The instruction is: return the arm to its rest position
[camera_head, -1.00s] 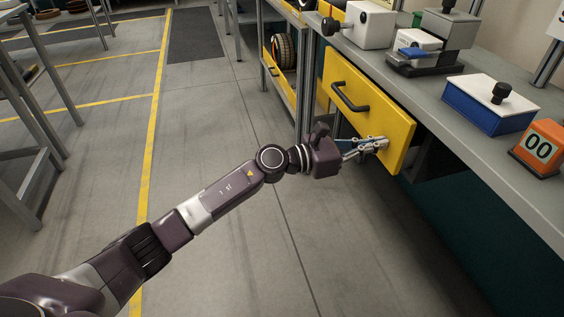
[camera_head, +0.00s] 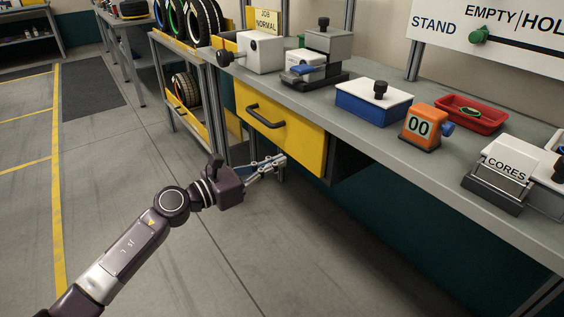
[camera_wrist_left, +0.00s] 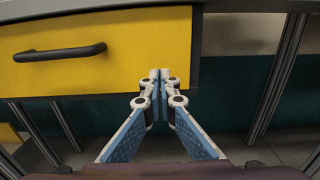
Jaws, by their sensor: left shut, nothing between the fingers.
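My left gripper (camera_head: 280,160) is shut and empty, low in front of the yellow drawer (camera_head: 302,148). In the head view its fingertips overlap the lower part of the drawer front. In the left wrist view, the closed fingertips (camera_wrist_left: 160,76) point toward the lower right corner of the drawer front (camera_wrist_left: 130,50); whether they touch it I cannot tell. The black drawer handle (camera_head: 264,119) is free of the fingers. My left arm reaches out from the lower left, still extended. My right gripper is not in view.
The workbench (camera_head: 370,140) runs along the right, carrying a blue box with a white lid (camera_head: 373,105), an orange "00" counter (camera_head: 422,128) and a red tray (camera_head: 468,113). A tyre rack (camera_head: 165,60) stands behind. The floor left of my arm is clear.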

